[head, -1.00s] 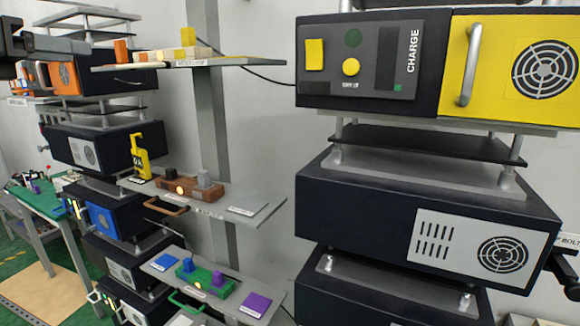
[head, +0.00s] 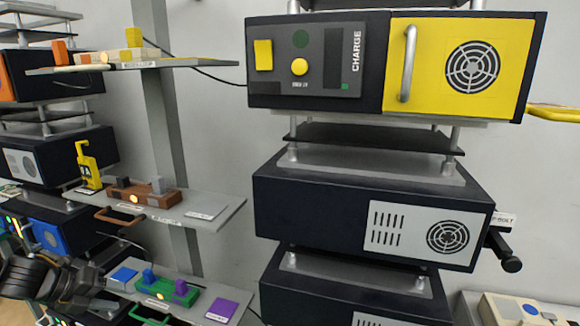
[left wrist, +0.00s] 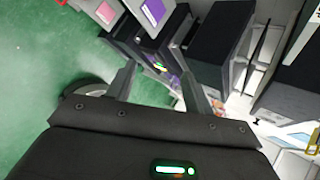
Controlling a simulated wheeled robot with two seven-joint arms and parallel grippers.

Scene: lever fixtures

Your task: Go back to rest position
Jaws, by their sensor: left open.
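My left arm comes in at the lower left of the head view, and its dark gripper end (head: 82,283) is beside the lower shelf with the green block fixture. In the left wrist view my left gripper (left wrist: 158,78) has its two dark fingers spread apart with nothing between them. It hangs over green floor, with dark boxes and shelf edges beyond the fingertips. My right gripper is in neither view.
A dark rack with a yellow-doored CHARGE unit (head: 312,62) fills the middle. A black lever (head: 508,258) sticks out at its right. Shelves at left hold a brown block fixture (head: 145,195), a green fixture (head: 165,296) and a yellow handle (head: 88,163).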

